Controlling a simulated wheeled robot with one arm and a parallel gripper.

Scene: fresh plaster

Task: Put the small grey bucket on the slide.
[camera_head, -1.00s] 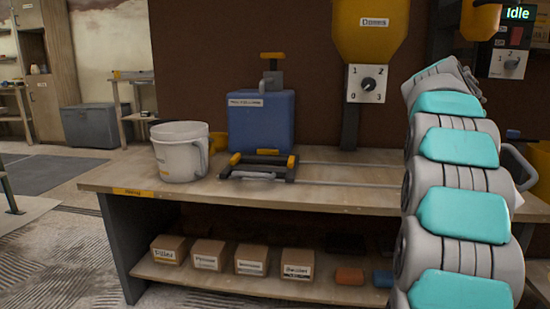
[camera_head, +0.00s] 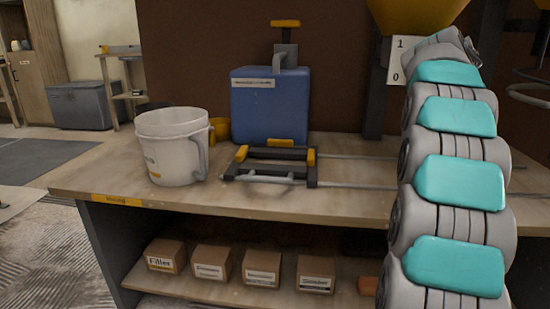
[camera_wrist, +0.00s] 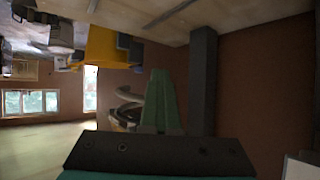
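A light grey bucket (camera_head: 172,150) with a handle on its right side stands upright on the left part of the bench. I cannot tell whether it is the small one. The slide, a low black frame with yellow corners (camera_head: 240,168), sits on rails to the right of the bucket, in front of a blue block. It looks empty. My gripper is not visible in the head view; my arm rises at the right. In the wrist view its teal fingers (camera_wrist: 163,100) appear together, with nothing seen between them. Neither bucket nor slide is recognisable there.
The bench (camera_head: 130,180) has bare top around the bucket and in front of the slide. The blue block (camera_head: 270,105) stands behind the slide, and a yellow vessel (camera_head: 220,128) behind the bucket. Small boxes (camera_head: 262,268) line the lower shelf. A yellow hopper (camera_head: 415,15) hangs behind my arm.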

